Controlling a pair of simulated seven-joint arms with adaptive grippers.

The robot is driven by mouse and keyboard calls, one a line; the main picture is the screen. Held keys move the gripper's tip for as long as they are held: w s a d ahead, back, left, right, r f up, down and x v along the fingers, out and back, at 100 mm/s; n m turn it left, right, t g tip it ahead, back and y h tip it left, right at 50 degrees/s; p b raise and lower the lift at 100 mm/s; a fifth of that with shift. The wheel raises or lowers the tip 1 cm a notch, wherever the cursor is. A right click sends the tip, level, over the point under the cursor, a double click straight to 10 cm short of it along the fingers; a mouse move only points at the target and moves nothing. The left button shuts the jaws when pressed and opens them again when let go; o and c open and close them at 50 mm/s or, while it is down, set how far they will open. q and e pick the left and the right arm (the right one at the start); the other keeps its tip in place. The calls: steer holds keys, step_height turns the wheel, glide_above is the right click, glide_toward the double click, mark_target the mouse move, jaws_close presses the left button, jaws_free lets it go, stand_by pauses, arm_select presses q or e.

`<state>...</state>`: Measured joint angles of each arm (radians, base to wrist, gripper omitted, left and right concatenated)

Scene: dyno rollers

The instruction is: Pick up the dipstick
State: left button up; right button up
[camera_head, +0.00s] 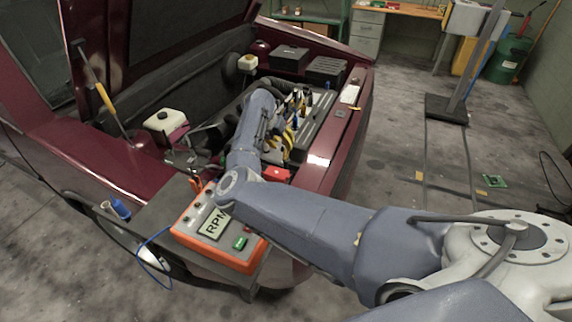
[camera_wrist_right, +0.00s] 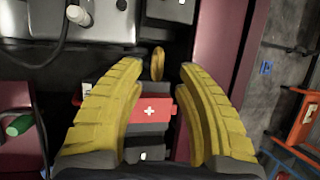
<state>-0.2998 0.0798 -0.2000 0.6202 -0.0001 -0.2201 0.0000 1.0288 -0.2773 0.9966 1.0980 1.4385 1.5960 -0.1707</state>
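A yellow ring (camera_wrist_right: 157,60), which looks like the dipstick's handle, shows in the right wrist view. It stands in the engine bay, in line with the gap between my right gripper's fingertips. My right gripper (camera_wrist_right: 158,72) has thick yellow ribbed fingers, spread apart with nothing held between them. The ring appears beyond the fingertips; I cannot tell the exact distance. In the head view my right gripper (camera_head: 287,137) is over the engine, partly hidden by my arm, and the ring cannot be made out there. My left gripper is not in view.
A red-topped battery (camera_wrist_right: 153,112) with a white cross lies below the ring in the wrist view. The maroon fender (camera_head: 325,153) borders the bay. An orange RPM meter (camera_head: 245,264) stands at the front. A yellow-handled rod (camera_head: 105,96) leans at the left.

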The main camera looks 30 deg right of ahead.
mark_target(286, 149)
steer(key=shift+x, duration=2.4)
jaws_close()
